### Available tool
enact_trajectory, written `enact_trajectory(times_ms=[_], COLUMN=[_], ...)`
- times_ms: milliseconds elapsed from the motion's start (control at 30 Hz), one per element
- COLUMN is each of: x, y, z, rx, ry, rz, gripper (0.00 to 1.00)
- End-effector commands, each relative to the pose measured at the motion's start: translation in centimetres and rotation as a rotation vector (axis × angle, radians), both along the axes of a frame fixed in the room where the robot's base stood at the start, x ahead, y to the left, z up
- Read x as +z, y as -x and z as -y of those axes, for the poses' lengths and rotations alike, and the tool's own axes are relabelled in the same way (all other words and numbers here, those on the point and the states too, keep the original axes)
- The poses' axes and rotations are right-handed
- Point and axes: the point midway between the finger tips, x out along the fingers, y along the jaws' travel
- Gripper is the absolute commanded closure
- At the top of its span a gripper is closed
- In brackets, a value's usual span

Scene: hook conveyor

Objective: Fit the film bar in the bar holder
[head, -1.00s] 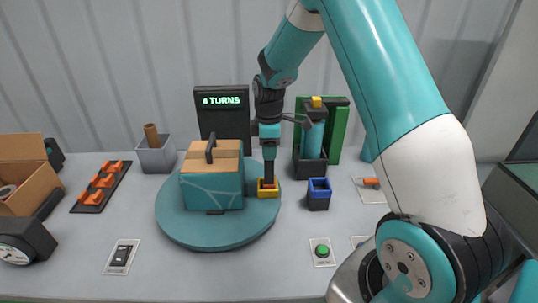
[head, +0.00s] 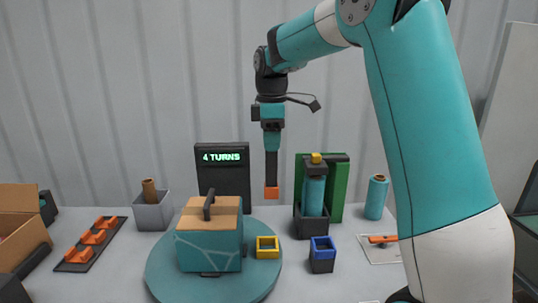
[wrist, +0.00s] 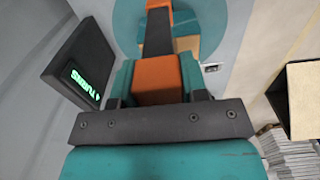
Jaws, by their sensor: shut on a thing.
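My gripper (head: 271,130) is shut on the orange upper end of the film bar (head: 271,168). The bar is dark with orange ends and hangs upright, its lower end in the air above the turntable's right side. In the wrist view the bar (wrist: 157,35) runs away from the fingers (wrist: 157,85) over the turntable. A yellow-rimmed square socket (head: 267,247) stands empty on the turntable, below the bar. A dark socket with a blue rim (head: 322,254) stands open on the table to its right. I cannot tell by look which one is the bar holder.
A teal wrapped carton (head: 209,245) with a handle sits on the turntable (head: 165,285). A "4 TURNS" display (head: 222,172) stands behind. A dark stand with a teal roll (head: 313,195) is right of the bar. An orange-handled tool (head: 382,239) lies farther right.

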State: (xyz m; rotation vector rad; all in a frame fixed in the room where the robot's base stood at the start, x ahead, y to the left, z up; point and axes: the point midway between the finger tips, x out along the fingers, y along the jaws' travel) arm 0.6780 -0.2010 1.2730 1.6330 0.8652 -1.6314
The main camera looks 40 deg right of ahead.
Motion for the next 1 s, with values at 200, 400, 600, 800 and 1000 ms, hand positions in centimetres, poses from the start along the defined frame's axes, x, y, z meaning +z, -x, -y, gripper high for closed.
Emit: enact_trajectory(times_ms=[200,400,600,800,1000], x=[-3.2,-7.5,-9.8,-11.2,-13.1], y=[2.4,6.7,9.4,9.7,9.7], z=[5.7,10.2,11.9,12.1,12.1], rx=[-0.011,-0.007,-0.001,0.001,0.001], ry=[-0.004,-0.005,-0.002,-0.001,-0.001], rz=[-0.012,-0.009,-0.002,-0.001,-0.001], gripper=[1.0,1.0,1.0,1.0,1.0])
